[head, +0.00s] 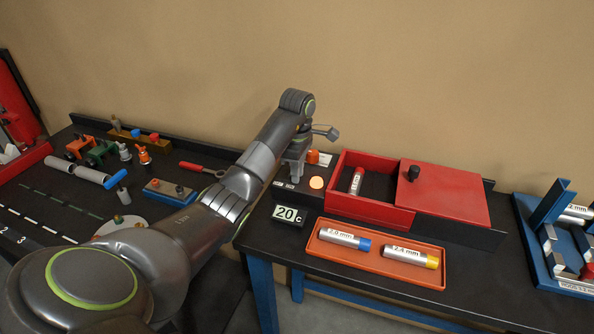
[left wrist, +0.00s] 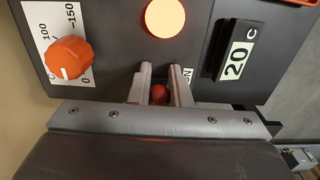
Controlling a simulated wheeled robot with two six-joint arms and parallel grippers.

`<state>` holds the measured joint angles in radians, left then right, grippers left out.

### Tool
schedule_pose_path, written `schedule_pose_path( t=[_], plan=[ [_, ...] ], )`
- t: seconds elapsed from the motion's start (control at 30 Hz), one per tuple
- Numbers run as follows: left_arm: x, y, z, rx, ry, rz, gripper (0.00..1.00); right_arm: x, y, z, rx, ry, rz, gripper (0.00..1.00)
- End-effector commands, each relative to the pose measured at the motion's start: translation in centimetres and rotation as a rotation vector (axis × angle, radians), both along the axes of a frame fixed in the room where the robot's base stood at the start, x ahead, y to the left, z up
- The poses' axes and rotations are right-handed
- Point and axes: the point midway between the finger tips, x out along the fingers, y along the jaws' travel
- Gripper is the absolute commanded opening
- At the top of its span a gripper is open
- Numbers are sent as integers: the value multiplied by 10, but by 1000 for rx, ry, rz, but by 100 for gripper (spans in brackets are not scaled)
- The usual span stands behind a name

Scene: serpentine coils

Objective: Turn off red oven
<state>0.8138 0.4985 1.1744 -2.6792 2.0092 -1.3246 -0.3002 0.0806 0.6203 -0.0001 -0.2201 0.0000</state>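The red oven (head: 375,212) is a red box with a red lid (head: 447,193) slid to the right, so its left part is open. Its dark control panel (left wrist: 110,25) has an orange knob (left wrist: 69,62) pointing near the low end of its scale, a glowing orange lamp (left wrist: 165,17) and a display (left wrist: 236,59) reading 20 C. My left gripper (head: 293,178) points down at the panel. In the left wrist view its two fingers (left wrist: 161,72) stand slightly apart around a small red round knob (left wrist: 159,94), beside an "ON" label. Whether they press on it is unclear. My right gripper is not visible.
A labelled cylinder (head: 356,181) lies inside the oven. An orange tray (head: 375,261) in front holds two cylinders. A screwdriver-like red tool (head: 200,168) and small parts lie on the left table. A blue rack (head: 547,245) stands at right.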

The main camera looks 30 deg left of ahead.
Motion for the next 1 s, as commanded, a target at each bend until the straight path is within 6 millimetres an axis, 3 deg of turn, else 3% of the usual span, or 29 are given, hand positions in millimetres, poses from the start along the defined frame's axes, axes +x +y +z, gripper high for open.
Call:
schedule_pose_path(
  t=[0.13,0.57,1.0],
  plan=[
    [0,0,0,0,0,0,0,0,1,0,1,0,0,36],
    [-1,5,0,-80,-20,4,0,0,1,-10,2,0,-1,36],
    [-4,19,0,-414,-101,6,0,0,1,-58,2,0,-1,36]
  ],
)
